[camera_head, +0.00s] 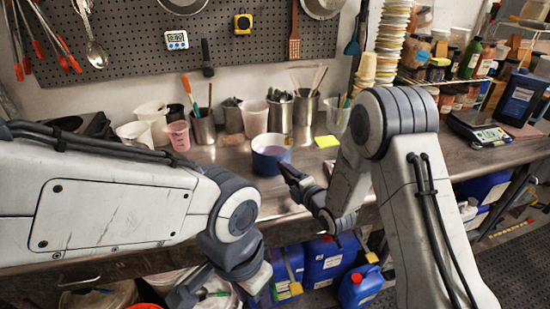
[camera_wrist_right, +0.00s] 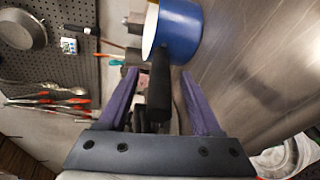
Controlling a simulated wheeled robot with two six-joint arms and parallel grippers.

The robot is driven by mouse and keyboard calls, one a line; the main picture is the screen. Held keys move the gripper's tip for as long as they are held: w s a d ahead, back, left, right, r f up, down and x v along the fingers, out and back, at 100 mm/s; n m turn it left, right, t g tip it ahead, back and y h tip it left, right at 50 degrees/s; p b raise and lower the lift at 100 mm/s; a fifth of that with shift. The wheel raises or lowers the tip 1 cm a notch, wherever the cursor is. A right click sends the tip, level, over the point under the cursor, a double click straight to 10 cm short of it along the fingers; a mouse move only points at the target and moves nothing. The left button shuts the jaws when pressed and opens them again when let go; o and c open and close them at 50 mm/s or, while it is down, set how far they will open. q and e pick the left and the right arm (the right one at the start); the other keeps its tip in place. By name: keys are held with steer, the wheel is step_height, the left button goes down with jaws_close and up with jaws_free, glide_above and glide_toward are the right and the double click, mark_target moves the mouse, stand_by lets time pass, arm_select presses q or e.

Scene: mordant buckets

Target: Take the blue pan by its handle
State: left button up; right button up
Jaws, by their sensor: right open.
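The blue pan (camera_head: 271,160) with a white inside stands on the metal bench, in the middle of the head view. It also shows at the top of the right wrist view (camera_wrist_right: 183,32). Its black handle (camera_wrist_right: 159,85) points towards my right gripper (camera_wrist_right: 158,73). That gripper is open, with one finger on each side of the handle in the wrist view. I cannot tell whether the fingers touch it. In the head view the right gripper (camera_head: 290,172) is just right of the pan. My left gripper (camera_head: 185,293) is low, below the bench's front edge; its jaws are unclear.
Metal cups with tools (camera_head: 281,111), a pink cup (camera_head: 178,135) and a clear pink-tinted beaker (camera_head: 254,118) stand behind the pan. A yellow sponge (camera_head: 326,141) lies to its right. A scale (camera_head: 480,130) is at far right. Blue jugs (camera_head: 330,257) stand below the bench.

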mark_target(278, 165)
steer(key=shift+x, duration=1)
jaws_close()
steer(key=shift+r, duration=0.25)
steer(key=shift+w+r, duration=0.1)
steer(key=shift+r, duration=0.1)
